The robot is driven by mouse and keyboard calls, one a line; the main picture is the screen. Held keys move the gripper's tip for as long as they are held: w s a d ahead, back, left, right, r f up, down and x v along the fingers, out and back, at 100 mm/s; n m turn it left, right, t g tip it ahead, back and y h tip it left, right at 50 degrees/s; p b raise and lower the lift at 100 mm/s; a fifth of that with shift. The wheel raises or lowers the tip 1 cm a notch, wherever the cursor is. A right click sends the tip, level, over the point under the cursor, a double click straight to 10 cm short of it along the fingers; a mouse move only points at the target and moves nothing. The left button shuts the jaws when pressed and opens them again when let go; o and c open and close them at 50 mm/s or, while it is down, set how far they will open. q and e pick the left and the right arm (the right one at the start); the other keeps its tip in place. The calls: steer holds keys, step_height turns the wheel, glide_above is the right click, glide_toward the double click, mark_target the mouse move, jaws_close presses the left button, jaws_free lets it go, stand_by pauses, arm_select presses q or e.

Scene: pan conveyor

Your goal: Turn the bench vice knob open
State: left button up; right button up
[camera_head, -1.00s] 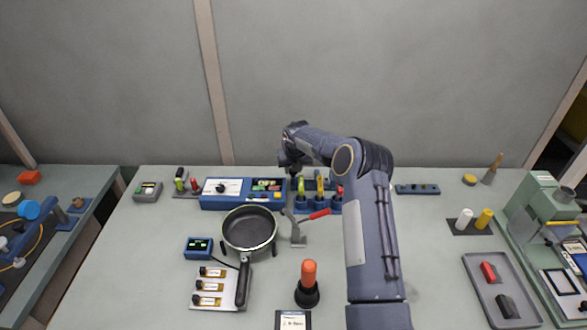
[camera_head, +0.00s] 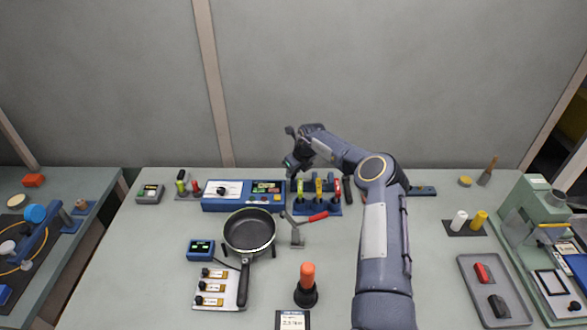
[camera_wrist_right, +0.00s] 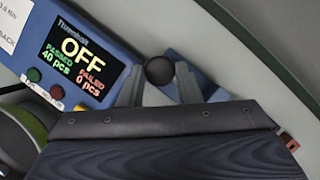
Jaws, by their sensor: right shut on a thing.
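My right gripper (camera_head: 289,168) is at the back of the bench, by the right end of a blue control box (camera_head: 232,207). In the right wrist view its two grey fingers (camera_wrist_right: 159,78) stand on either side of a dark round knob (camera_wrist_right: 159,71) and are shut on it. A blue body (camera_wrist_right: 193,78) shows just behind the fingers, partly hidden; I cannot tell whether it is the bench vice. In the head view the knob is hidden by my gripper. My left gripper is not in view.
The box's screen (camera_wrist_right: 75,57) is close to the fingers and reads OFF. A rack of colour-handled tools (camera_head: 320,208) stands right of the gripper.

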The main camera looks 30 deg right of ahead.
steer(key=n, duration=0.1)
steer(key=n+y+b, duration=0.1)
steer(key=n, duration=0.1)
steer(key=shift+d+f+n+g, duration=0.1)
steer(key=shift+d+n+g, duration=0.05)
steer(key=shift+n+g, duration=0.15)
steer(key=shift+w+n+g+y+b, duration=0.1)
steer(key=shift+n+g+y+b, duration=0.3)
steer(key=shift+n, duration=0.8)
steer(key=o, duration=1)
steer(key=shift+c, duration=0.2)
steer(key=shift+d+r, duration=0.1)
steer(key=shift+r, duration=0.1)
steer(key=b+v, duration=0.1)
steer(key=v, duration=0.6)
steer(key=shift+d+r+b, duration=0.15)
steer(key=shift+r+b, duration=0.05)
steer(key=shift+b, duration=0.15)
